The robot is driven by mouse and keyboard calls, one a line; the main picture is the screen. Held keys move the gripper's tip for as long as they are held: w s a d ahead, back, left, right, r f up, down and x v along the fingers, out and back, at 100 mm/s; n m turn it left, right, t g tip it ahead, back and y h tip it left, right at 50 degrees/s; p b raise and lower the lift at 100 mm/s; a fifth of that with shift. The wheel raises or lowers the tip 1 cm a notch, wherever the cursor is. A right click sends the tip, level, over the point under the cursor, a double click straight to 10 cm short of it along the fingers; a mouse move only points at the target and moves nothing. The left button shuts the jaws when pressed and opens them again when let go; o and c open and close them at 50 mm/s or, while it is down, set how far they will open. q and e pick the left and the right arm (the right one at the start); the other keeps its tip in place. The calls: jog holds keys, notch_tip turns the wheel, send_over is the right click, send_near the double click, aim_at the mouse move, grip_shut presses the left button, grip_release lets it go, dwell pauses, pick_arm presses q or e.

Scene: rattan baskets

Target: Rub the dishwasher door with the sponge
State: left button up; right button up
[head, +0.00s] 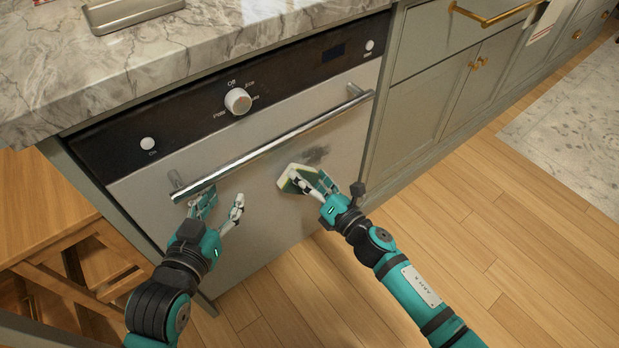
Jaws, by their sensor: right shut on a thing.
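The dishwasher door (245,215) is a shut, light grey panel below the worktop, with a metal bar handle (280,142) across its upper part. A dark smudge (316,155) marks the door right of its middle. My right gripper (300,183) is shut on the sponge (291,175), a pale block with a green side. It holds the sponge at the door, just below and left of the smudge; whether the sponge touches the door I cannot tell. My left gripper (222,204) is open and empty, in front of the door below the handle's left end.
A marble worktop (190,50) overhangs the dishwasher, with a metal tray (130,12) on it. A black control panel with a white knob (238,101) sits above the door. Grey-green cabinets (420,110) stand to the right, a wooden stool (60,240) to the left. The wooden floor (500,240) is clear at right.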

pick_arm(q)
jog(key=shift+w+d+r+t, duration=0.15)
jog(key=shift+r+t, duration=0.15)
jog(key=shift+r, duration=0.2)
pick_arm(e)
jog(key=shift+w+a, duration=0.35)
jog(key=shift+w, duration=0.15)
